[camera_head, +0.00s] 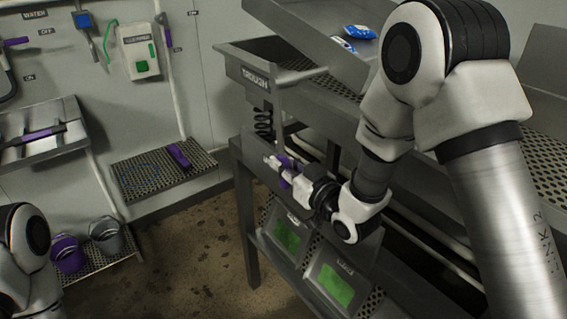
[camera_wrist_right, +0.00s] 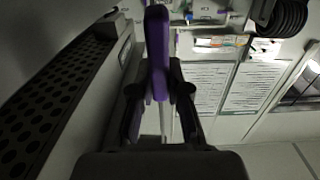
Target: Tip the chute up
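The chute (camera_head: 318,38) is a grey metal tray with raised sides at the top of the bench, sloping down to the right, with blue packets (camera_head: 358,32) on it. A purple handle (camera_head: 287,172) is below the trough, under the chute. My right gripper (camera_head: 276,163) is at this handle. In the right wrist view, the purple handle (camera_wrist_right: 157,50) stands between the two fingers of my right gripper (camera_wrist_right: 158,92), which look closed against its sides. How the handle joins the chute is hidden. My left gripper is out of view; only part of the left arm shows at lower left.
The trough (camera_head: 256,80) and the perforated bench are close around my right arm. Green-screened panels (camera_head: 335,287) sit below the gripper. A purple bucket (camera_head: 68,254) and a grey bucket (camera_head: 106,236) stand at left. The wet floor between is clear.

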